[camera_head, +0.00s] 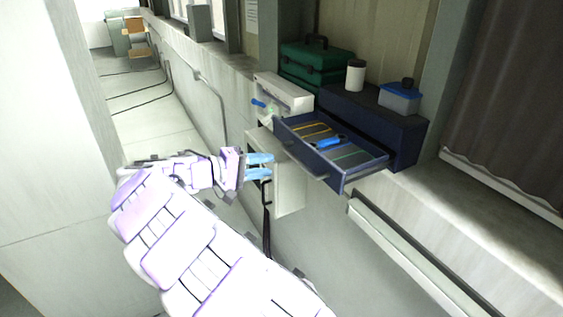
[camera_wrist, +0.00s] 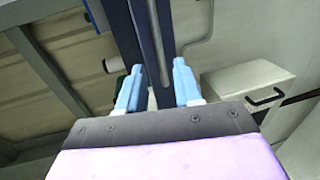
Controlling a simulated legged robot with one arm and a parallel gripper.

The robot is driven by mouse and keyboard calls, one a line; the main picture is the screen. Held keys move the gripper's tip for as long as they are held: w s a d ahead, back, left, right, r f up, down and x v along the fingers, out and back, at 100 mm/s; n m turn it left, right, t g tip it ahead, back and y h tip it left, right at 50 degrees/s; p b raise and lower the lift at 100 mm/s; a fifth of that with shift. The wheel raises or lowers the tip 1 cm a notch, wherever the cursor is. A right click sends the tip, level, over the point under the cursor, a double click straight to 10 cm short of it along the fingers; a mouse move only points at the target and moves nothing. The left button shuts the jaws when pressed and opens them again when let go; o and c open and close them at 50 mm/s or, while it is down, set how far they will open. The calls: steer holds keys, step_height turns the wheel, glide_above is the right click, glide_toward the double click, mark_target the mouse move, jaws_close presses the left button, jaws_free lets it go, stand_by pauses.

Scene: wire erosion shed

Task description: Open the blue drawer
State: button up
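The blue drawer (camera_head: 343,183) is pulled well out of its dark blue cabinet (camera_head: 409,137) on the ledge. Tools lie inside it, among them one with a bright blue handle (camera_head: 329,143). My gripper (camera_head: 272,166) has light blue fingers and is just left of the drawer front, with a small gap visible in the head view. In the wrist view the fingers (camera_wrist: 158,88) stand apart, with the dark blue drawer front (camera_wrist: 149,30) beyond them. I see nothing held between them. Whether a finger touches the drawer handle I cannot tell.
A white box with a black handle (camera_head: 290,186) sits below the drawer. A white open bin (camera_head: 287,93), green toolbox (camera_head: 313,64), white jar (camera_head: 355,75) and blue-lidded tub (camera_head: 400,97) stand nearby. A rail (camera_head: 400,245) runs along the wall at lower right.

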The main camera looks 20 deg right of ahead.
steer(key=v, duration=0.6)
steer(key=shift+a, duration=0.2)
steer(key=shift+s+d, duration=0.1)
steer(key=s+d+f+m+g+y+b, duration=0.1)
steer(key=s+d+y, duration=0.15)
steer(key=s, duration=0.45)
steer(key=s+d+f+g+y, duration=0.1)
steer(key=s+d+f+y, duration=0.1)
steer(key=s+d, duration=0.3)
steer(key=s+d+f+m+g+y+b, duration=0.1)
steer(key=s+d+g+y, duration=0.15)
steer(key=s, duration=0.55)
steer(key=s+a+f+t+y, duration=0.1)
steer(key=s+a+f+y, duration=0.3)
steer(key=s, duration=0.6)
steer(key=s+a+f+n+y+b, duration=0.1)
steer(key=s+a+f+y, duration=0.3)
steer(key=s+a+f, duration=0.3)
steer(key=s, duration=0.3)
steer(key=shift+s+a+f+t+y, duration=0.3)
steer(key=shift+s+f+t, duration=0.05)
steer(key=shift+s, duration=0.05)
